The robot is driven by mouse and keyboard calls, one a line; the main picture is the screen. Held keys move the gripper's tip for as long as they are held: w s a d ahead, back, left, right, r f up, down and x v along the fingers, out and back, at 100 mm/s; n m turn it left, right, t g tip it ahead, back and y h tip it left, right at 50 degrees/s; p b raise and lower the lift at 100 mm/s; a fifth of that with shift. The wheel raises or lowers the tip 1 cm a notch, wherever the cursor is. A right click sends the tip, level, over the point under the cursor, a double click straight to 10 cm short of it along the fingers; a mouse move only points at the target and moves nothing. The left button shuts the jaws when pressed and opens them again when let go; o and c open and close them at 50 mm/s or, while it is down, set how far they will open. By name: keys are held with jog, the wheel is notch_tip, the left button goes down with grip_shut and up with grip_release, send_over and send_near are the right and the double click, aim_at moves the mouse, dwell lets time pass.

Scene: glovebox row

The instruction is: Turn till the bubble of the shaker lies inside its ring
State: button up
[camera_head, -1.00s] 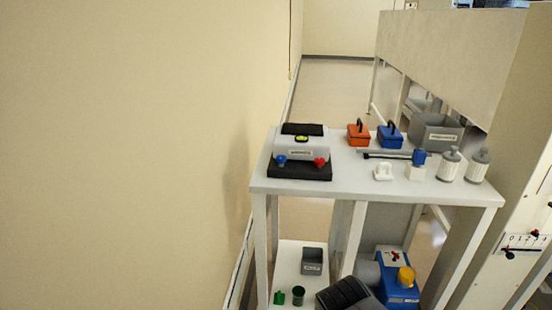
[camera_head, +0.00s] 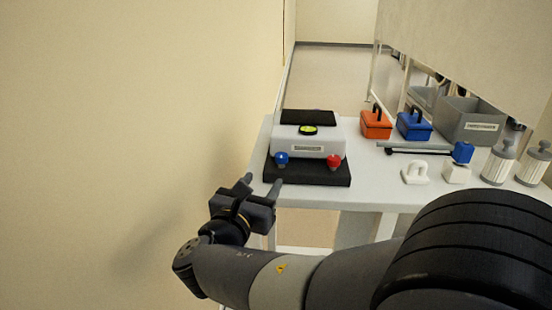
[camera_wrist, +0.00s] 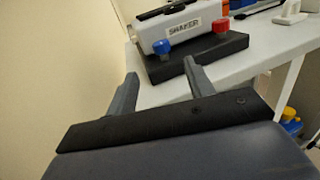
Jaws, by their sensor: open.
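The shaker (camera_head: 312,142) is a light grey box on a black base at the left end of the white table. A yellow-green bubble level (camera_head: 308,130) is on its top; I cannot tell whether the bubble is inside its ring. A blue knob (camera_head: 281,159) is at its front left and a red knob (camera_head: 333,161) at its front right. In the wrist view the SHAKER label (camera_wrist: 184,29), the blue knob (camera_wrist: 161,47) and the red knob (camera_wrist: 220,26) show ahead. My gripper (camera_head: 262,184) is open and empty, in front of and below the blue knob, apart from it.
An orange case (camera_head: 376,125), a blue case (camera_head: 414,126) and a grey bin (camera_head: 470,123) stand to the right. A rod with a blue end (camera_head: 462,152), a white handle (camera_head: 415,173) and two white canisters (camera_head: 498,163) are nearer the front. A plain wall is close on the left.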

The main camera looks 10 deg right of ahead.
aim_at(279, 158)
jog(key=b+x, duration=0.1)
jog(key=x, duration=0.9)
jog(key=shift+w+d+r, duration=0.1)
jog(key=shift+w+d, duration=0.05)
jog(key=shift+w, duration=0.05)
jog(key=shift+c, duration=0.2)
jog(key=c, duration=0.9)
